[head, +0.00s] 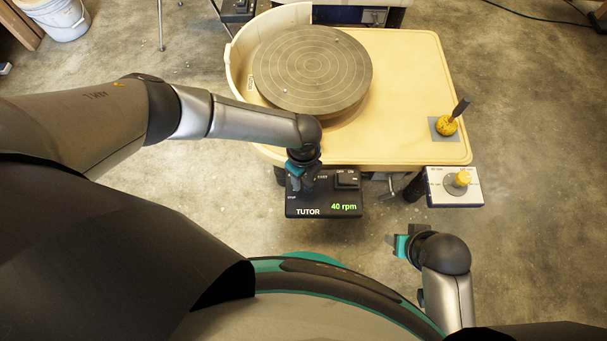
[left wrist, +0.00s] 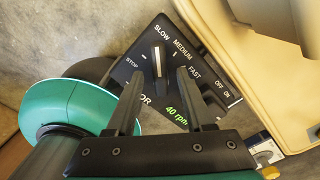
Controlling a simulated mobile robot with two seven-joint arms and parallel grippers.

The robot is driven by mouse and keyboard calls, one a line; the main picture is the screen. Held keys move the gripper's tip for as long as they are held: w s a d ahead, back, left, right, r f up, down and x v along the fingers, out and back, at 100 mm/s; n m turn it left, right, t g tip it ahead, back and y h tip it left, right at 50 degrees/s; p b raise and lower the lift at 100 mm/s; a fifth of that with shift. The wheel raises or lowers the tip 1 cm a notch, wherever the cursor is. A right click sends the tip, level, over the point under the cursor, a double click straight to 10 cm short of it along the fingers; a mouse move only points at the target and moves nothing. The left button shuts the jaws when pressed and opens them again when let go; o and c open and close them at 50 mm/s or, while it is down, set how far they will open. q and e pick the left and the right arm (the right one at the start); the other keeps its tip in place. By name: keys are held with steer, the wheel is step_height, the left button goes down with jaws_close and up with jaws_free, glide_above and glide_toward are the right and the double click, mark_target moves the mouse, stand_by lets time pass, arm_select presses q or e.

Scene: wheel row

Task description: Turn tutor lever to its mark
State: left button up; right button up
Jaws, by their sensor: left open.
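The black TUTOR control box (head: 325,205) hangs at the front edge of the wheel table and reads 40 rpm in green. The tutor lever (left wrist: 158,62) is a dark knob with a pale pointer line that appears to point toward SLOW. My left gripper (head: 303,182) is over the box, its open fingers (left wrist: 160,80) on either side of the lever's near end; contact cannot be told. In the head view the gripper hides the lever. My right gripper (head: 397,246) is apart, lower right.
A small white-topped box with a yellow knob (head: 462,178) is right of the TUTOR box. A white bucket (head: 58,18) stands far left.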

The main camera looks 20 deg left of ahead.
arm_select(q)
steer(key=shift+c, duration=0.3)
jaws_close()
stand_by(0.4)
steer(key=n+p, duration=0.2)
steer(key=n, duration=0.1)
steer(key=s+n+p, duration=0.1)
steer(key=n+p, duration=0.1)
steer(key=shift+r+n, duration=0.1)
steer(key=shift+n, duration=0.3)
steer(key=shift+s+n+p, duration=0.1)
steer(key=shift+n+p, duration=0.4)
steer(key=shift+n, duration=0.7)
arm_select(e)
steer(key=s+d+f+g, duration=0.1)
steer(key=s+d+f, duration=0.1)
steer(key=s+f, duration=0.3)
steer(key=shift+s+d+x, duration=0.25)
steer(key=shift+s+x, duration=0.2)
steer(key=shift+x, duration=1.65)
steer(key=shift+f, duration=0.15)
